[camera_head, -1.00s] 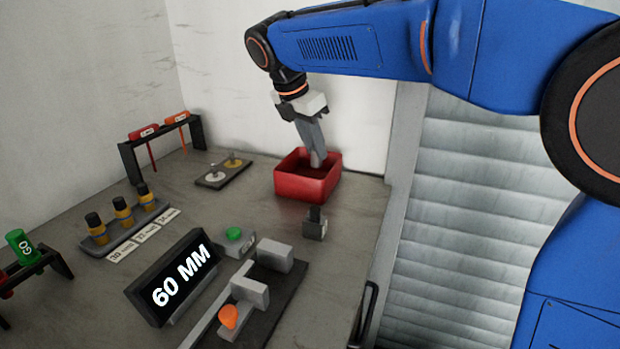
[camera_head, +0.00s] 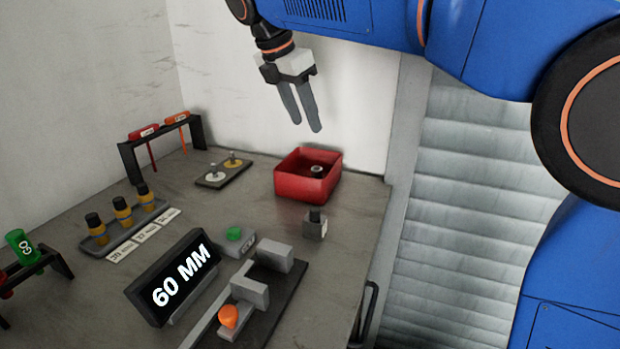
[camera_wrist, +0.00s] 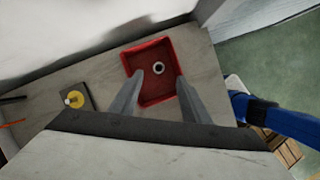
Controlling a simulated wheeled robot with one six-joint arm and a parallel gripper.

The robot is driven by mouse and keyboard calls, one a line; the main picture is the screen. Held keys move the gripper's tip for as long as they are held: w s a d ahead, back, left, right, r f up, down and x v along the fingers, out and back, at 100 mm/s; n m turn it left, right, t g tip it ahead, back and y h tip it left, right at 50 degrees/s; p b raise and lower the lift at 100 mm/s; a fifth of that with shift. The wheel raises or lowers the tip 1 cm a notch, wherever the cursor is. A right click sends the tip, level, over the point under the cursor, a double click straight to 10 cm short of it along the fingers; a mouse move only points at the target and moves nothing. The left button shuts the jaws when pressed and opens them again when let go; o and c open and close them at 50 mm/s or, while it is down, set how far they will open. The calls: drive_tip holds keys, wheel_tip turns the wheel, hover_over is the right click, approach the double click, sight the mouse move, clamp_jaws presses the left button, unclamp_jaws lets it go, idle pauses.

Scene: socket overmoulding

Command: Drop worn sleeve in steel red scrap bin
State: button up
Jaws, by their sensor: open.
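The red scrap bin (camera_head: 305,188) stands at the back right of the bench. The worn sleeve (camera_head: 317,171), a small grey ring-shaped piece, is inside the bin; the wrist view shows it (camera_wrist: 158,69) near the bin's far end. My gripper (camera_head: 306,128) is above the bin, with its two grey fingers apart and nothing between them. In the wrist view my gripper (camera_wrist: 170,80) points down toward the red bin (camera_wrist: 131,72).
A dark plate with two small pegs (camera_head: 223,174) lies left of the bin. A grey block with a dark post (camera_head: 314,225) stands in front of the bin. A rack with red and orange tools (camera_head: 160,135), a 60 MM display (camera_head: 172,277) and a fixture (camera_head: 262,290) also occupy the bench.

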drive_tip(key=v, duration=0.8)
drive_tip(key=shift+a+r, duration=0.15)
drive_tip(key=shift+r, duration=0.2)
drive_tip(key=shift+s, duration=0.1)
drive_tip(key=s+d+f+m+y, duration=0.1)
drive_tip(key=s+d+f+m, duration=0.25)
drive_tip(key=d, duration=0.45)
drive_tip(key=s+d+f+m, duration=0.2)
drive_tip(key=d+f+m, duration=0.3)
drive_tip(key=d, duration=0.3)
drive_tip(key=s+d+f+m+y, duration=0.1)
drive_tip(key=s+d+f+m, duration=0.25)
drive_tip(key=d, duration=0.55)
drive_tip(key=s+d+f+m, duration=0.3)
drive_tip(key=s+f+m, duration=0.1)
drive_tip(key=f, duration=0.3)
drive_tip(key=s+d+f+m+t, duration=0.1)
drive_tip(key=s+d+f+m, duration=0.3)
drive_tip(key=s+f+m, duration=0.1)
drive_tip(key=s+d+f+m+y, duration=0.1)
drive_tip(key=s+d+f+m, duration=0.2)
drive_tip(key=s+f+m, duration=0.2)
wheel_tip(320, 180, down, 5)
drive_tip(key=shift+s+r+t, duration=0.25)
drive_tip(key=shift+s+t, duration=0.15)
drive_tip(key=shift+s, duration=0.75)
drive_tip(key=shift+d, duration=0.15)
drive_tip(key=shift+c, duration=0.6)
